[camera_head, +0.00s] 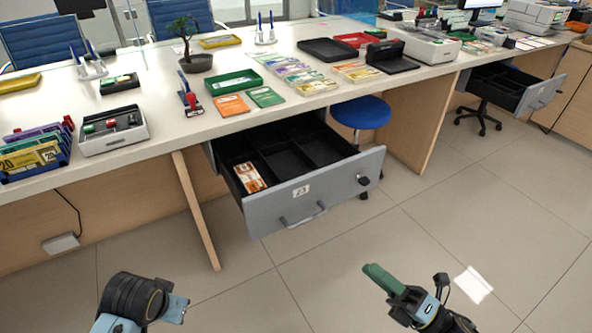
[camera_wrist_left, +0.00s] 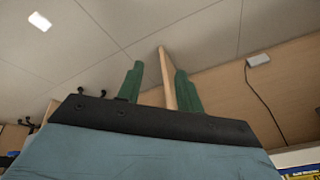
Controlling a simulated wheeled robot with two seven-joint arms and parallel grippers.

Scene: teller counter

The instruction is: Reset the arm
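My right gripper (camera_head: 374,270) has green fingers and hangs over the floor in front of the open drawer, holding nothing that I can see. Its fingers overlap in the head view, so their gap is unclear. My left arm (camera_head: 135,298) shows at the lower left of the head view, its fingers out of frame there. In the left wrist view, the two green fingers of my left gripper (camera_wrist_left: 158,78) stand apart with nothing between them; a wooden panel edge shows in the background.
An open grey drawer (camera_head: 318,195) juts from the counter (camera_head: 150,88) and holds a banknote bundle (camera_head: 249,177). A wooden support panel (camera_head: 197,212) stands left of it. A blue stool (camera_head: 361,112) is behind the drawer.

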